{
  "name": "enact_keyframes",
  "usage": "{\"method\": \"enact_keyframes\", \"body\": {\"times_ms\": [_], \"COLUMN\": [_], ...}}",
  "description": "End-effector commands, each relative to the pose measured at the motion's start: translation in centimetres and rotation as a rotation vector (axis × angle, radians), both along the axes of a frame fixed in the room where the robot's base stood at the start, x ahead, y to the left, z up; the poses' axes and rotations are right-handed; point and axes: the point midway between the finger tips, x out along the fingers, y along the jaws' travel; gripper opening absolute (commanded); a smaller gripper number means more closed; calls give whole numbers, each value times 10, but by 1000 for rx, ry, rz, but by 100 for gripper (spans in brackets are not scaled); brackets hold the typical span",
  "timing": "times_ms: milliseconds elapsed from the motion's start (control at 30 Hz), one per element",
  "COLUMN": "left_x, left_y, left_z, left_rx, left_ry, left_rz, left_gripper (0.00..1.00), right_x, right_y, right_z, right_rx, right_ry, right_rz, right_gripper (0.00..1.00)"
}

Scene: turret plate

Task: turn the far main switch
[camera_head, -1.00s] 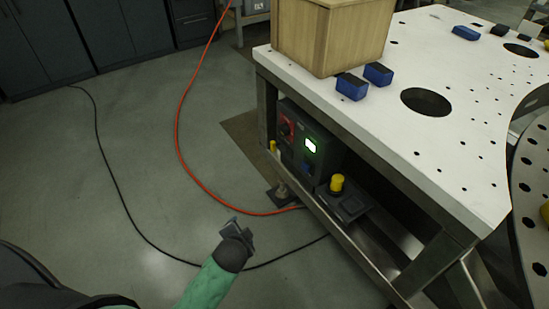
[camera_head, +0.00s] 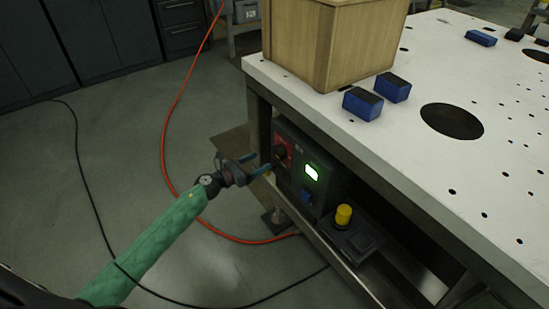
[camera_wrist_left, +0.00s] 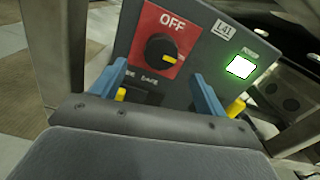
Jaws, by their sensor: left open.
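The main switch (camera_wrist_left: 162,48) is a black round knob with a yellow pointer mark, on a red plate marked OFF, on a grey control box (camera_head: 318,178). In the wrist view the pointer lies roughly level, toward the right. In the head view the red plate (camera_head: 282,150) is at the box's left end, under the table top. My left gripper (camera_head: 262,164) is right in front of the box, near the switch. Its two blue fingers (camera_wrist_left: 163,92) are apart and empty, just below the knob in the wrist view. No contact with the knob shows. My right gripper is out of view.
A lit green-edged screen (camera_head: 312,172) is right of the switch. A yellow button (camera_head: 343,215) stands on the lower shelf. The white table top (camera_head: 420,160) overhangs the box, with a wooden crate (camera_head: 335,45) on it. A red cable (camera_head: 165,130) lies on the floor.

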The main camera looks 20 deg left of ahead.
Motion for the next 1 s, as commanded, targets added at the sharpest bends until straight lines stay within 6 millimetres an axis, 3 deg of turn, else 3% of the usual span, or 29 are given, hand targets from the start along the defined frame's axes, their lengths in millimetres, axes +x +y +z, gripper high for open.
{"method": "enact_keyframes", "body": {"times_ms": [600,1000], "left_x": [55,61], "left_y": [-42,-48], "left_z": [0,-1], "left_rx": [18,17], "left_ry": [-5,-4], "left_rz": [-11,-11], "left_gripper": [74,74], "right_x": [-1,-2], "right_y": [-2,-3], "right_z": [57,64], "right_rx": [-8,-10], "right_ry": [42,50], "right_rz": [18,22], "right_gripper": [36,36]}}
